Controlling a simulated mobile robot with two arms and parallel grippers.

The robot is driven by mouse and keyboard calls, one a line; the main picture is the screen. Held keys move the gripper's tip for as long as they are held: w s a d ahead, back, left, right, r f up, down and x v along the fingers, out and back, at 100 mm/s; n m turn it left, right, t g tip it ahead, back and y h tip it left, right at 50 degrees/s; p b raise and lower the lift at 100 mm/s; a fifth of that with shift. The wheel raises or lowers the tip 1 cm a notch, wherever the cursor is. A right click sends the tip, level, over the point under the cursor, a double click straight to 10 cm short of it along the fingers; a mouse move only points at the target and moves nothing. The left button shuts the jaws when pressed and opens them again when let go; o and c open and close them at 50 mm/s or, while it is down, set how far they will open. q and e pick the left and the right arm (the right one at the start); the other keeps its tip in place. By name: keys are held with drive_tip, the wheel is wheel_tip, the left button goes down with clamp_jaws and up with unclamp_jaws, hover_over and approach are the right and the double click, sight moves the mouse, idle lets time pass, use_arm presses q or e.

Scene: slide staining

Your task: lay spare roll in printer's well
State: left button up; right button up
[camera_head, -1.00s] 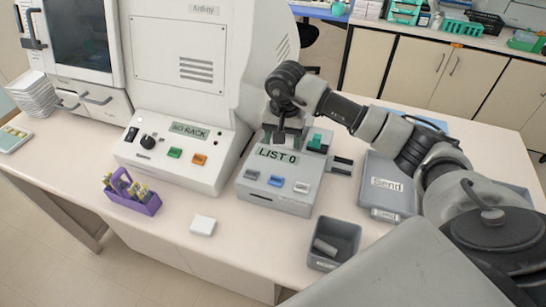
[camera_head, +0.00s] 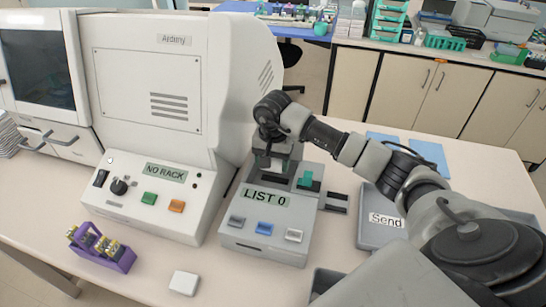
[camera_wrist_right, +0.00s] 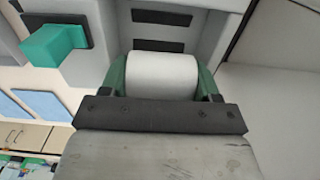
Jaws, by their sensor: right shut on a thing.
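The printer (camera_head: 265,225) is a grey box with a "LIST 0" display and three front buttons. Its green latch part (camera_head: 306,180) also shows in the wrist view (camera_wrist_right: 55,43). My right gripper (camera_head: 270,163) is over the printer's back part, left of the green part. In the wrist view its green-sided fingers (camera_wrist_right: 162,80) are shut on the white spare roll (camera_wrist_right: 162,75), which lies crosswise between them. The printer's body with two dark slots is just beyond the roll. The well is mostly hidden by gripper and roll; I cannot tell whether the roll touches it. My left gripper is not in view.
The "NO RACK" machine (camera_head: 165,195) stands close on the left. A purple rack (camera_head: 102,248) and white block (camera_head: 184,283) lie in front. A grey bin (camera_head: 322,282) is at the lower edge, and a "Send" tray (camera_head: 380,225) is to the right.

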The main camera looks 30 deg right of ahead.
sight(273, 186)
drive_tip(key=shift+f, duration=0.65)
drive_tip(key=shift+a+f+b, duration=0.1)
drive_tip(key=shift+f+b, duration=0.25)
drive_tip(key=shift+b, duration=0.05)
wheel_tip(273, 186, down, 4)
drive_tip(key=b, duration=0.3)
drive_tip(key=shift+r, duration=0.15)
use_arm(q)
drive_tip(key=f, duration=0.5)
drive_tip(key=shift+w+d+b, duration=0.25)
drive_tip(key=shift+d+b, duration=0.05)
drive_tip(key=shift+b, duration=0.05)
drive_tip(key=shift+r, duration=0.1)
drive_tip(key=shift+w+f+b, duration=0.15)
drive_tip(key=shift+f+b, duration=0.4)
use_arm(e)
drive_tip(key=shift+f, duration=0.65)
drive_tip(key=o, duration=1)
drive_tip(key=shift+r, duration=0.1)
use_arm(q)
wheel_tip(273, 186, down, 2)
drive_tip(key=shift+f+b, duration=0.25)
drive_tip(key=shift+b, duration=1)
use_arm(e)
wheel_tip(273, 186, up, 11)
drive_tip(key=shift+f, duration=0.1)
